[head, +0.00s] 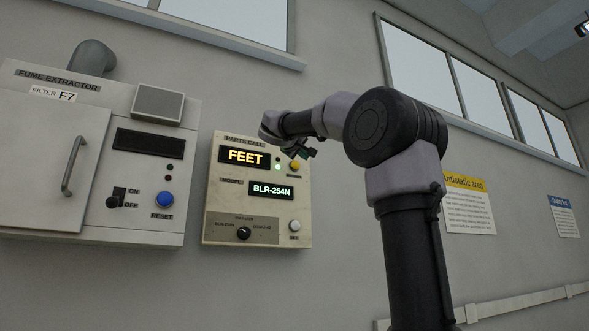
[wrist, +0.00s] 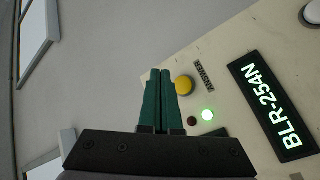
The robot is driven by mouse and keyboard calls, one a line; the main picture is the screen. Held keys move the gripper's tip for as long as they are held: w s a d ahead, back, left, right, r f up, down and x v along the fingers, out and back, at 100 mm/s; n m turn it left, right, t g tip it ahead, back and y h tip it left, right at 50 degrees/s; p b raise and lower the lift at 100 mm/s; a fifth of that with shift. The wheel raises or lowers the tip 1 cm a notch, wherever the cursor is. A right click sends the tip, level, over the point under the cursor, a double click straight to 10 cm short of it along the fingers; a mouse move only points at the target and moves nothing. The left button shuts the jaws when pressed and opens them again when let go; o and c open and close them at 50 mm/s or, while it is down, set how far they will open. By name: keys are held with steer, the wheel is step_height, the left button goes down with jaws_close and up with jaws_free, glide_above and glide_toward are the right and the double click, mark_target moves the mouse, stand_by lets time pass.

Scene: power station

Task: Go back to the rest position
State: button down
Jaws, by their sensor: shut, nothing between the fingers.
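My gripper (head: 303,150) is in front of the upper right part of the parts call panel (head: 224,222). In the wrist view my gripper (wrist: 158,78) shows two green fingers pressed together, with nothing between them. A yellow button (wrist: 184,85) is just right of the fingertips, and I cannot tell whether they touch it. The yellow button also shows in the head view (head: 295,166), beside my gripper. A green light (wrist: 208,115) is lit next to a dark red one (wrist: 193,121). The displays read FEET (head: 245,156) and BLR-254N (head: 271,190).
The fume extractor (head: 60,150) is on the wall at left, with a door handle, a switch and a blue button (head: 164,200). A yellow antistatic sign (head: 467,205) and a blue-topped sign (head: 562,215) are at right. A pale rail (head: 520,302) runs along the lower right wall.

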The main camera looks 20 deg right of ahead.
steer(key=s+a+f+m+g+y, duration=0.1)
steer(key=s+a+f+y, duration=0.3)
steer(key=f, duration=1.2)
steer(key=s+a+f+m+g+y, duration=0.2)
steer(key=s+a+f+y, duration=0.3)
steer(key=s+f, duration=0.7)
steer(key=s+a+f+m+g+y, duration=0.2)
steer(key=s+a+f+y, duration=0.3)
steer(key=f, duration=1.5)
steer(key=s+g+y, duration=0.1)
steer(key=s, duration=0.3)
steer(key=shift+a+f, duration=0.15)
steer(key=shift+f, duration=0.25)
